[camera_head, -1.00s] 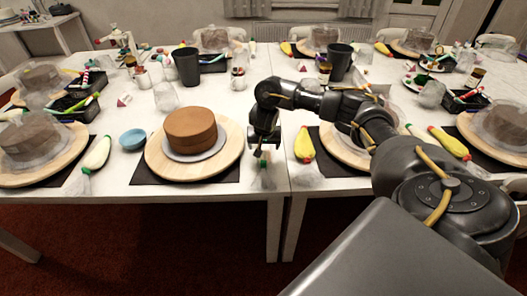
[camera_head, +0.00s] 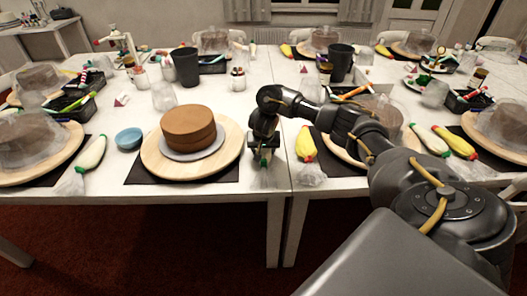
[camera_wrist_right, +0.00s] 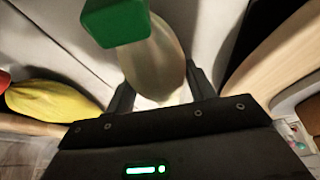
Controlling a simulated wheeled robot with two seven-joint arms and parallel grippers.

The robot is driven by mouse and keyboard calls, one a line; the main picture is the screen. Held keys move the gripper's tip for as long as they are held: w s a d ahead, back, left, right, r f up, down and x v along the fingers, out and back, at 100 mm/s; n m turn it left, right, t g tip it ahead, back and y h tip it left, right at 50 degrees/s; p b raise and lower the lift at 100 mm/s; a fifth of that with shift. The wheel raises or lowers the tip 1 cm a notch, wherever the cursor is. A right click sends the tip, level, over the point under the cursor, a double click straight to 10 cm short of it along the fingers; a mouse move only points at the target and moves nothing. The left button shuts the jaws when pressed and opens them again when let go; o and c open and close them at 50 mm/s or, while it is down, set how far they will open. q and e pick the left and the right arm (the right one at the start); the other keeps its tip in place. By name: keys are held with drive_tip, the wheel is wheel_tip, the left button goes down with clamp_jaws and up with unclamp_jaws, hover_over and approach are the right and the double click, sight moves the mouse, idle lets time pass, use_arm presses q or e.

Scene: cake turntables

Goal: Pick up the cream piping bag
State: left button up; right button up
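A cream piping bag with a green collar (camera_wrist_right: 118,22) lies on the white table to the right of the brown cake (camera_head: 188,127). In the head view my right gripper (camera_head: 264,153) hides most of this bag; its green collar and clear plastic end (camera_head: 264,178) show below the gripper. In the right wrist view, the pale bag (camera_wrist_right: 160,65) lies between the two fingers of my right gripper (camera_wrist_right: 162,93). The fingers are apart on either side of it, with no clear grip visible. My left gripper is out of view.
The cake stands on a round wooden turntable (camera_head: 149,158) over a dark mat. A yellow piping bag (camera_head: 305,143) lies just right of my gripper; another cream bag (camera_head: 92,152) lies far left beside a blue bowl (camera_head: 129,138). A table seam runs near my gripper.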

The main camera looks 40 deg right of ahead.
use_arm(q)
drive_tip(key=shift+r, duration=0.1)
use_arm(e)
drive_tip(key=shift+r, duration=0.15)
drive_tip(key=shift+r+p, duration=0.25)
drive_tip(key=shift+p, duration=0.05)
drive_tip(key=r+p, duration=0.1)
drive_tip(key=r, duration=0.1)
drive_tip(key=r+p, duration=0.1)
drive_tip(key=p, duration=0.1)
drive_tip(key=shift+a+r, duration=0.2)
drive_tip(key=shift+r, duration=0.2)
use_arm(q)
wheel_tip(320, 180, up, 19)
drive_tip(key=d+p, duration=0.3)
drive_tip(key=p, duration=1.3)
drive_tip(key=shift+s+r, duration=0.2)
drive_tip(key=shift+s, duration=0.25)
use_arm(e)
drive_tip(key=s+a+r, duration=0.2)
drive_tip(key=a+r, duration=0.6)
drive_tip(key=a, duration=0.5)
drive_tip(key=shift+s+a+r, duration=0.15)
drive_tip(key=shift+s+r, duration=0.05)
drive_tip(key=shift+s, duration=0.15)
drive_tip(key=shift+o, duration=0.3)
